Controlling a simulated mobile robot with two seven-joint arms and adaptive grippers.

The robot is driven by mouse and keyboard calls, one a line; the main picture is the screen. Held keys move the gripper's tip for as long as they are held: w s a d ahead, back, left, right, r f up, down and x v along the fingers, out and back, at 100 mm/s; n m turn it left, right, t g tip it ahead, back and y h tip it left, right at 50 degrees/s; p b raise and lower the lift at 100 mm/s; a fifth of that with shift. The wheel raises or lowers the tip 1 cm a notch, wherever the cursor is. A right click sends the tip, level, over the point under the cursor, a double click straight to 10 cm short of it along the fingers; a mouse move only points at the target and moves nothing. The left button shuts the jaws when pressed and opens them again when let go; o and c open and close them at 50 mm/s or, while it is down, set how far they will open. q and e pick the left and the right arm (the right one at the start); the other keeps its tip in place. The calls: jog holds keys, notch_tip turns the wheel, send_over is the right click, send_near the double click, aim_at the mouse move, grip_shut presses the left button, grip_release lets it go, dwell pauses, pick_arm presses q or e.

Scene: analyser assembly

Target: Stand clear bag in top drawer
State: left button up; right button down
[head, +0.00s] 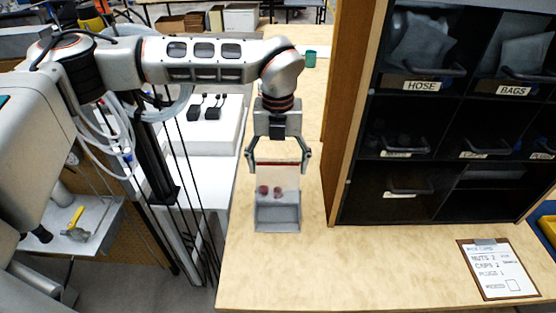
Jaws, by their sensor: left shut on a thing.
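My left gripper (278,156) points down over the wooden table and is shut on the top of a clear bag (289,180). The bag hangs upright, with a red strip along its upper edge and a few reddish round pieces inside. A small grey open tray (277,220) is directly below the bag. The bag's lower end overlaps the tray in the picture; I cannot tell if it is inside or touches it. A dark cabinet (343,215) with a wooden side stands to the right, with labelled drawers or bins. My right gripper is not in view.
A picking card on a clipboard (497,268) lies at the table's front right. The wooden table (370,265) is clear between the tray and the card. A white stand (212,140) with black parts is on the left.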

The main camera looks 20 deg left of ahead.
pick_arm(q)
jog(key=s+d+r+b, duration=0.1)
jog(key=s+d, duration=0.1)
jog(key=s, duration=0.5)
jog(key=s+d+r+b, duration=0.1)
jog(key=s+d, duration=0.1)
jog(key=s, duration=0.5)
jog(key=shift+r+b, duration=0.3)
jog(key=shift+b, duration=0.05)
dwell(0.5)
dwell(0.5)
